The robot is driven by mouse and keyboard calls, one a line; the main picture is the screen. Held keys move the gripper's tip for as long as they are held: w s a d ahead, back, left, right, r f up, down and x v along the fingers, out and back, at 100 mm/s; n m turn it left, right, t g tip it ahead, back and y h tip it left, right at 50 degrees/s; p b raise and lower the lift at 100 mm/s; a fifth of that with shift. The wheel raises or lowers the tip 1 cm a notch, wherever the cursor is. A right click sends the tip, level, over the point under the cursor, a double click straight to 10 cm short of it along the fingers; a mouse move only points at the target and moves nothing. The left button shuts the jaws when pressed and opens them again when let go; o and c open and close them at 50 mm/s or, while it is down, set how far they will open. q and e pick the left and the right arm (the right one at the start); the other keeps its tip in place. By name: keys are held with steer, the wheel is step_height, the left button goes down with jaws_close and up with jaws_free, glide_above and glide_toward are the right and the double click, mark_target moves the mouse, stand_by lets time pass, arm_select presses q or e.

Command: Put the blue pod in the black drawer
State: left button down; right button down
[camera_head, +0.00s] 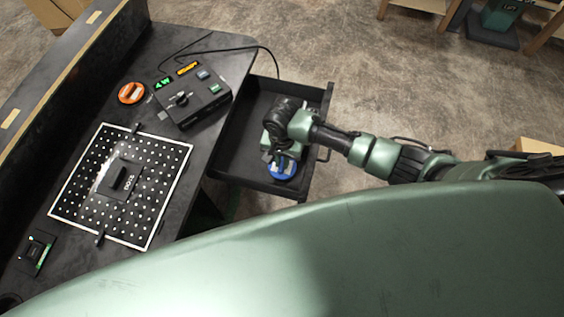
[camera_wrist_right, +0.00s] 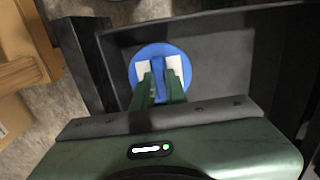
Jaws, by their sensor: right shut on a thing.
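The blue pod (camera_head: 282,168) is a round blue disc with a raised grip bar. My right gripper (camera_head: 275,158) is over the open black drawer (camera_head: 232,160) and is shut on the pod. In the right wrist view the gripper fingers (camera_wrist_right: 158,85) close on the bar of the blue pod (camera_wrist_right: 145,58). The drawer (camera_wrist_right: 220,48) lies beneath it. The pod is within the drawer's outline, near its front right side; I cannot tell if it touches the drawer floor. My left gripper is not in view.
An orange pod (camera_head: 131,93) and a console box (camera_head: 190,97) with lit displays sit on the dark desk. A white-dotted board (camera_head: 85,205) holds a black block (camera_head: 120,178). A small device (camera_head: 36,253) lies lower left. A cable runs behind the drawer.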

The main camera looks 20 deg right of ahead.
mark_target(282, 164)
steer(key=shift+f, duration=0.9)
steer(key=shift+f, duration=0.1)
steer(key=c, duration=1.4)
jaws_free()
steer(key=shift+c, duration=0.2)
step_height(282, 164, up, 12)
